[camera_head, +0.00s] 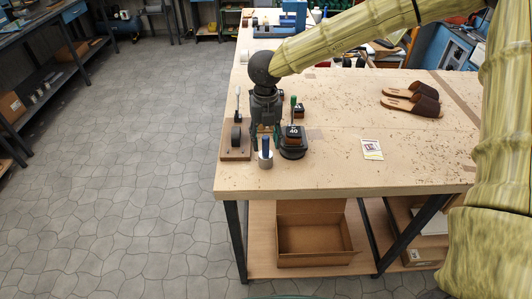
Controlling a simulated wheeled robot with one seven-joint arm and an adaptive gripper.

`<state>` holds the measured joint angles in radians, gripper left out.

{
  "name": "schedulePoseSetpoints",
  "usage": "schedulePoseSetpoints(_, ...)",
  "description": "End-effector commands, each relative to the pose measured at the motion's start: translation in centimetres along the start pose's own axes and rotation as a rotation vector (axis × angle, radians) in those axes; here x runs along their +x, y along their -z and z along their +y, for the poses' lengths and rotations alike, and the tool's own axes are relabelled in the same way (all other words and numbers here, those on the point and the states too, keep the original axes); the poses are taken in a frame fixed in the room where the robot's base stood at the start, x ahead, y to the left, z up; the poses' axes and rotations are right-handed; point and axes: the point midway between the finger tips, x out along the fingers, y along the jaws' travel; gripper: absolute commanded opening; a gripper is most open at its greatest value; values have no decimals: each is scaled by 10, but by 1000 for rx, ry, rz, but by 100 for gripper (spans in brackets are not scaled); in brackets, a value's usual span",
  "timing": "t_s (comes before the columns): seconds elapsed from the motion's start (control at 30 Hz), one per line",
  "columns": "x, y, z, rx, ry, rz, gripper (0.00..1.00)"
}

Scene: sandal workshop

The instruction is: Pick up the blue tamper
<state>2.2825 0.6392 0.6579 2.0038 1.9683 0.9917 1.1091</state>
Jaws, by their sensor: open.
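The blue tamper (266,158) stands upright near the front left corner of the wooden workbench, with a blue handle on a grey cylindrical base. My gripper (265,134) is dark and points down from above, just over or behind the blue handle. It is open, and its fingers show only small. I cannot tell whether the handle stands between the fingertips or in front of them. The tamper's base rests on the bench top.
A wooden stand with a black wheel-like part (236,137) is close on the left. A black block marked 40 (293,146) is close on the right, with a green-handled tool (293,108) by it. A small card (372,150) and brown sandals (412,99) lie farther right. The bench front is clear.

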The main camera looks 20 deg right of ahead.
Motion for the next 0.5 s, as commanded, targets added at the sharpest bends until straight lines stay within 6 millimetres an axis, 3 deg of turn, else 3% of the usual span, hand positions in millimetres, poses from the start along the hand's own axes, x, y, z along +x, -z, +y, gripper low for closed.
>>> schedulePoseSetpoints(0.2, 20, 0, 0, 0, 1, 2, 45)
schedulePoseSetpoints(0.5, 23, 0, 0, -1, 0, 0, 45)
